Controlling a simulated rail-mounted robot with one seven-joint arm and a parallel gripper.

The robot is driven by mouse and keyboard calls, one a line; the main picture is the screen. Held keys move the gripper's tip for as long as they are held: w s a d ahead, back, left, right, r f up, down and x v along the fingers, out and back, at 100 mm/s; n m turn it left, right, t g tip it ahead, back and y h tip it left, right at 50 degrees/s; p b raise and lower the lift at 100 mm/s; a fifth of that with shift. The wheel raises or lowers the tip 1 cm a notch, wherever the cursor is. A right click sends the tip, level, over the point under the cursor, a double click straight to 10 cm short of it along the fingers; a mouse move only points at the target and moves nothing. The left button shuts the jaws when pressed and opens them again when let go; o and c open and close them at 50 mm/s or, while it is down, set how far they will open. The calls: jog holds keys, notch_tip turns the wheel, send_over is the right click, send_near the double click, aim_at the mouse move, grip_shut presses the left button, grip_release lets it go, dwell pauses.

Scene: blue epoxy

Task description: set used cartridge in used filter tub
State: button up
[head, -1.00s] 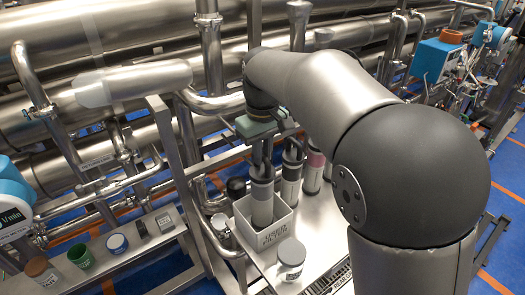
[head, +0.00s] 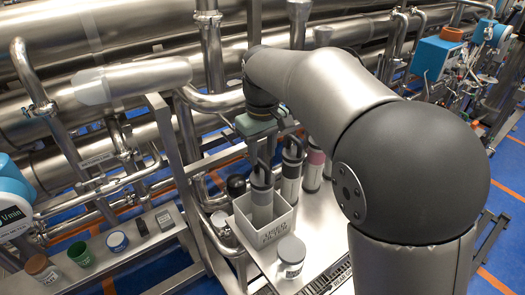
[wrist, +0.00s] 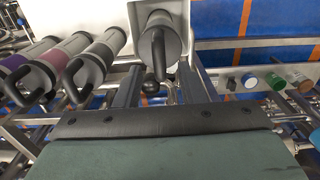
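The used cartridge (head: 262,203), a grey cylinder with a dark looped handle, stands nearly upright inside the white lettered used filter tub (head: 262,236). In the wrist view the cartridge (wrist: 163,22) shows end-on at top centre, with the tub (wrist: 183,12) around it. My gripper (head: 263,149) is above the tub, over the handle. In the wrist view my gripper's two fingers (wrist: 158,80) are apart, with the handle between and beyond them and a gap on both sides. The tub's floor is hidden.
Other cartridges, one pink-banded (head: 315,160) and one dark-topped (head: 292,172), stand close behind the tub. A lidded jar (head: 291,258) stands in front of it. A shelf (head: 150,246) at left holds several small caps and pots. Steel pipes and frame posts crowd the back.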

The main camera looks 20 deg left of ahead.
notch_tip(320, 180, up, 12)
jog(key=s+d+f+m, duration=0.2)
jog(key=d+f, duration=0.1)
jog(key=d, duration=0.5)
jog(key=s+d+f+m, duration=0.2)
jog(key=d+f+m, duration=0.1)
jog(key=d, duration=0.6)
jog(key=s+d+f+m, duration=0.5)
jog(key=s+d+f, duration=0.6)
jog(key=s+f, duration=0.3)
jog(key=s, duration=0.2)
jog(key=shift+s+d+f+t, duration=0.25)
jog(key=shift+s+d+t, duration=0.05)
jog(key=shift+s+d, duration=0.05)
